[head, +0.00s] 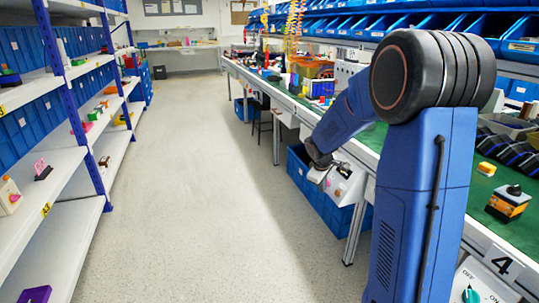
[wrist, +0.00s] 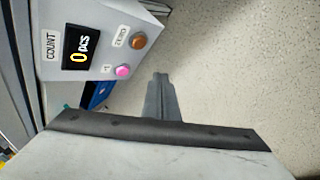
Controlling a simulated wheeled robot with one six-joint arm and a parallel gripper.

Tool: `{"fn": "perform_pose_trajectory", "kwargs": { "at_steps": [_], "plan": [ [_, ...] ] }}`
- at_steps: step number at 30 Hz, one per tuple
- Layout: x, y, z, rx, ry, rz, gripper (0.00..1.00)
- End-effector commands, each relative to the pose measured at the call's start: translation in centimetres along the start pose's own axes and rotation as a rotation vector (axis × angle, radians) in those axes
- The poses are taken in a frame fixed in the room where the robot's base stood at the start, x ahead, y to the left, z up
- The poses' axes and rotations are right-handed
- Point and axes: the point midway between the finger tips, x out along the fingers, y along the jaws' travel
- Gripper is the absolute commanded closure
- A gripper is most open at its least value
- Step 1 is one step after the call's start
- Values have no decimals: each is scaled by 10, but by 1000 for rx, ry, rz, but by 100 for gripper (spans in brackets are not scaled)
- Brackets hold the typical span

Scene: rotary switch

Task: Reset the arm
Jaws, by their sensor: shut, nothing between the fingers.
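My arm reaches forward along the right-hand bench in the head view. My gripper (wrist: 160,80) shows in the wrist view as one narrow grey shape, its fingers together, with nothing held. It points over the floor, beside a counter box (wrist: 100,40) and apart from its buttons as far as I can see. The box has a dark display reading 0 pcs, an orange-brown button and a pink button. In the head view the rotary switch (head: 470,295) is a teal knob on a white ON/OFF plate at the bottom right, partly cut off; its setting is unclear.
The green-topped bench (head: 420,165) carries bins and parts, with a counter box (head: 345,181) on its front edge and blue crates (head: 325,200) below. Shelves (head: 75,195) line the left. The aisle floor (head: 215,200) is clear.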

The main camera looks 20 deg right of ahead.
Motion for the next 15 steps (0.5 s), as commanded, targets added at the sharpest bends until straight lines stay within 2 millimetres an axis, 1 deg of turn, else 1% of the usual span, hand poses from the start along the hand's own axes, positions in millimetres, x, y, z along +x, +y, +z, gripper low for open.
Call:
{"fn": "perform_pose_trajectory", "kwargs": {
  "at_steps": [2,5,8,15],
  "plan": [
    [-1,0,0,1,1,0,100],
    [-11,-3,2,14,4,1,100],
    [-32,-12,8,43,11,-1,100],
    [-100,-45,34,153,37,-14,100]
  ]
}}
